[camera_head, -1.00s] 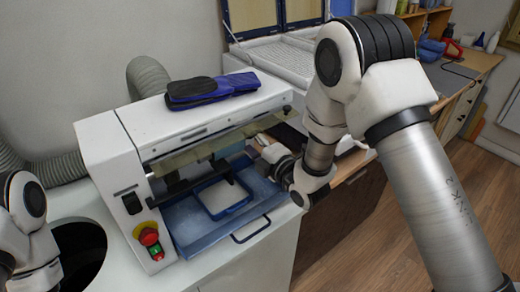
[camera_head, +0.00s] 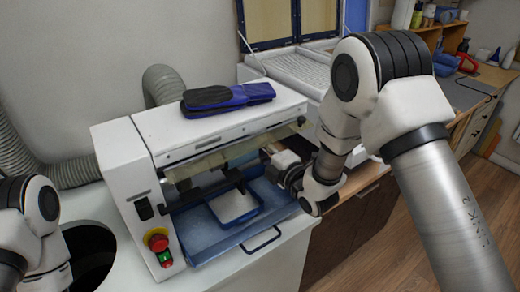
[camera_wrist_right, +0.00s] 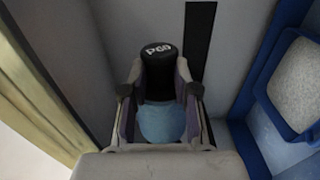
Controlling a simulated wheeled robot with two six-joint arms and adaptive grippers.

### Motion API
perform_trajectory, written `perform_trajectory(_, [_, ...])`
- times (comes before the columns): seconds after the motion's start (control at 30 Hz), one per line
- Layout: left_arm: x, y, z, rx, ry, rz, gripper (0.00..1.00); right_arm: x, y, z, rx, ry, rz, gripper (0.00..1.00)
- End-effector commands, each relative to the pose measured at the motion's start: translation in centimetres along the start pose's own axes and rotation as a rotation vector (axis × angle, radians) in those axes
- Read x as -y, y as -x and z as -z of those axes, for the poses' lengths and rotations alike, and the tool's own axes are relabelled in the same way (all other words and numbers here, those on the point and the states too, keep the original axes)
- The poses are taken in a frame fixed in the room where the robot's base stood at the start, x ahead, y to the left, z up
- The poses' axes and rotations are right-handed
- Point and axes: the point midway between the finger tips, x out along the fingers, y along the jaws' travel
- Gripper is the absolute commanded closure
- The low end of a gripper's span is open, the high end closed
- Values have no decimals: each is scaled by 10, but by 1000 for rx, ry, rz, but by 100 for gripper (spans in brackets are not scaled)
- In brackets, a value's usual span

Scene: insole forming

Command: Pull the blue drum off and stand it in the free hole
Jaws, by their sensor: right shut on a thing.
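My right gripper (camera_wrist_right: 160,90) is shut on the blue drum (camera_wrist_right: 160,122). The drum shows as a light blue rounded surface between the fingers. A black end (camera_wrist_right: 158,50) marked P60 stands out beyond them. In the head view my right gripper (camera_head: 276,154) is at the right end of the white machine (camera_head: 208,125), and the drum cannot be made out there. I cannot tell whether the drum is clear of its mount. No free hole for the drum can be made out. My left arm shows at the left edge, with its gripper out of view.
A blue tray (camera_head: 205,250) with a small blue-rimmed pan (camera_head: 235,223) lies under the machine's opening. Dark blue insoles (camera_head: 228,97) lie on top of the machine. A large dark round opening (camera_head: 90,250) is in the worktop at left. A wooden bench (camera_head: 495,75) stands at right.

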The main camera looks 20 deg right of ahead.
Motion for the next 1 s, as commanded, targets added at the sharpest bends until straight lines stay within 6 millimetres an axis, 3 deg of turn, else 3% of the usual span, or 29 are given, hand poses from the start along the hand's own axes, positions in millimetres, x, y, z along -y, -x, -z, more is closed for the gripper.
perform_trajectory(1.0, [0, -7, 0, 0, 0, 0, 54, 0, 0, -37, 2, -1, -2, 100])
